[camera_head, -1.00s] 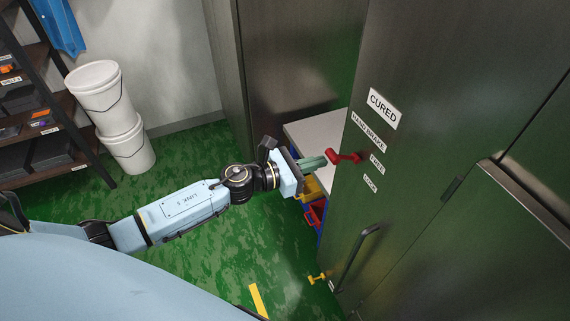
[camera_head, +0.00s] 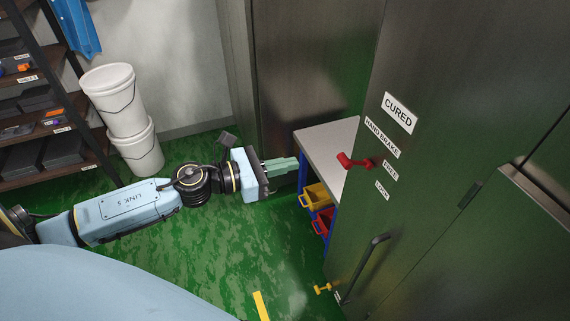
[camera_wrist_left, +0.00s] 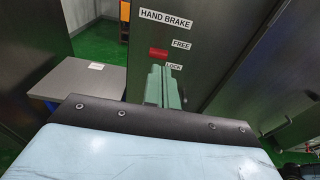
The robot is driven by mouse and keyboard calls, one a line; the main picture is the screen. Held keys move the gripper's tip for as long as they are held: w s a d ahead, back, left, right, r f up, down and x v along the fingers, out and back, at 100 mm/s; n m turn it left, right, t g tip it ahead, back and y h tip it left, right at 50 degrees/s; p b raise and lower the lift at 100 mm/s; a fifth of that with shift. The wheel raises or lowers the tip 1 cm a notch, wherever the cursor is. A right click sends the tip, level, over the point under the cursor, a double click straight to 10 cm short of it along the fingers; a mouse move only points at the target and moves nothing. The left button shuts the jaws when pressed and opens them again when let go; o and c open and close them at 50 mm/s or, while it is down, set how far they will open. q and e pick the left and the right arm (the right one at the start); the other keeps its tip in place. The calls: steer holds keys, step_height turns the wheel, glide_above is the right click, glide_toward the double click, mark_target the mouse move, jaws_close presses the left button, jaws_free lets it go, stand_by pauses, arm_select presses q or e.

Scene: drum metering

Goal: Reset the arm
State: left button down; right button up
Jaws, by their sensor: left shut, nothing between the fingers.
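My left gripper (camera_head: 283,166) reaches in from the left in the head view, its green fingers shut and empty. It is apart from the red hand brake lever (camera_head: 355,161), which sticks out from the dark metal cabinet (camera_head: 440,130) between the hand brake label and the lower labels. In the left wrist view the shut fingers (camera_wrist_left: 160,84) point at the cabinet front, and the red lever (camera_wrist_left: 158,53) shows just beyond them, beside the FREE label and above LOCK. My right gripper is not in view.
A table (camera_head: 330,141) with yellow (camera_head: 316,195) and red bins stands beyond my gripper. The cabinet has a long dark handle (camera_head: 362,268) and a yellow lever (camera_head: 322,288) low down. Two stacked white buckets (camera_head: 116,92) and a shelf rack (camera_head: 35,110) stand left. Green floor is clear between.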

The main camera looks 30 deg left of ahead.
arm_select(q)
steer(key=a+f+n+y+b, duration=0.2)
steer(key=a+f+n+y, duration=0.25)
steer(key=f+n, duration=0.5)
steer(key=a+f+n+y+b, duration=0.1)
steer(key=a+f+n+y, duration=0.35)
steer(key=f, duration=0.85)
steer(key=s+a+f+n+g+y+b, duration=0.1)
steer(key=s+f+n, duration=0.3)
steer(key=f+n, duration=0.3)
steer(key=s+a+f+n+g+b, duration=0.2)
steer(key=s+f+n, duration=0.3)
steer(key=f, duration=0.5)
steer(key=s+d+f+n+g+y+b, duration=0.1)
steer(key=s+d+f+n+g, duration=0.25)
steer(key=s+f+n, duration=0.7)
steer(key=s+d+f+n+g, duration=0.1)
steer(key=s+d+f, duration=0.1)
steer(key=s, duration=0.4)
steer(key=s+d+f+n+g+b, duration=0.1)
steer(key=s+d+f+n+g, duration=0.1)
steer(key=s+f, duration=0.3)
steer(key=s+d+f+n+g+b, duration=0.1)
steer(key=s+d+f+n+g, duration=0.1)
steer(key=s, duration=0.7)
steer(key=shift+s+d+f, duration=0.2)
steer(key=shift+d+f, duration=0.25)
steer(key=shift+f, duration=0.3)
steer(key=shift+w+g, duration=0.1)
steer(key=shift+g, duration=0.15)
